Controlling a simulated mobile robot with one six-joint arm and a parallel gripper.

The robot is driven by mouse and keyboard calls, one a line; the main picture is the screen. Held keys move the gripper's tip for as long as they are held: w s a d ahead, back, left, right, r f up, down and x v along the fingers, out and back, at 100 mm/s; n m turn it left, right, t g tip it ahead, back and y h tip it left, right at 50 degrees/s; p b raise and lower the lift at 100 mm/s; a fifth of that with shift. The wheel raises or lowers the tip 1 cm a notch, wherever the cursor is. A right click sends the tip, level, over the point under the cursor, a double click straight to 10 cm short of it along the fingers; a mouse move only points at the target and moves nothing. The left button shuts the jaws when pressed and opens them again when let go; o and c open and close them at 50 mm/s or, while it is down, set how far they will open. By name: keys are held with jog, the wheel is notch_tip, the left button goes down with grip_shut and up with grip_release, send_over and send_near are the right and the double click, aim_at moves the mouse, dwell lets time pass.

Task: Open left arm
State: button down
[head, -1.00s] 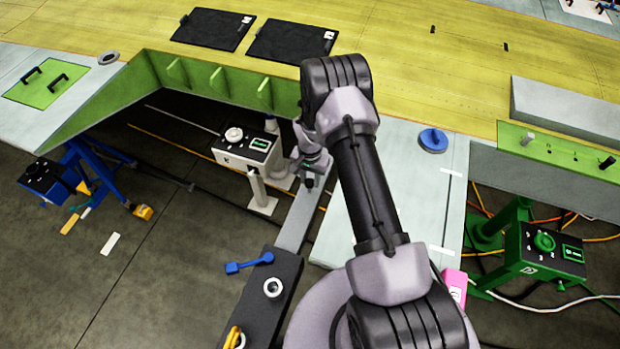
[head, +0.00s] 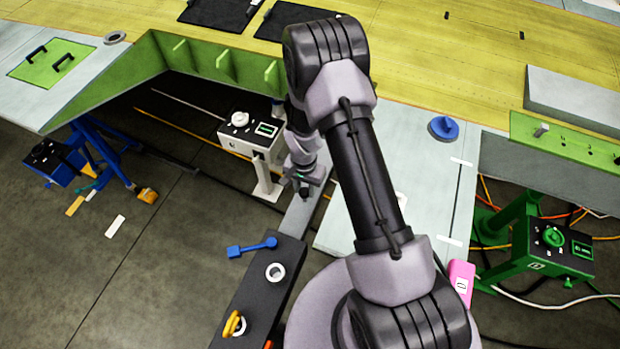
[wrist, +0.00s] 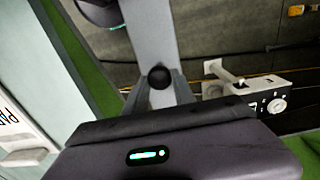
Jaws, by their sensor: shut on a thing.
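A flat grey bar (head: 296,218), which looks like the left arm, runs from a dark block (head: 262,292) at the lower middle of the head view up under my arm. My gripper (head: 304,194) is low over this bar, small and partly hidden in the head view. In the wrist view the bar (wrist: 152,35) runs up from the gripper, and a round black knob (wrist: 159,77) sits on it between my two fingers. My gripper is shut on this knob; the exact contact is hard to see.
A white control box (head: 250,133) on a post stands just left of my gripper. A green wing jig frame (head: 110,85) edges the opening behind. A pale panel (head: 345,225) is right of the bar. Open floor lies left.

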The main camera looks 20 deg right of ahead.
jog(key=shift+s+a, duration=0.4)
jog(key=shift+s, duration=0.05)
jog(key=c, duration=1)
grip_release()
jog(key=shift+c, duration=0.2)
jog(key=shift+r, duration=0.15)
notch_tip(320, 180, up, 17)
jog(key=shift+b, duration=1.05)
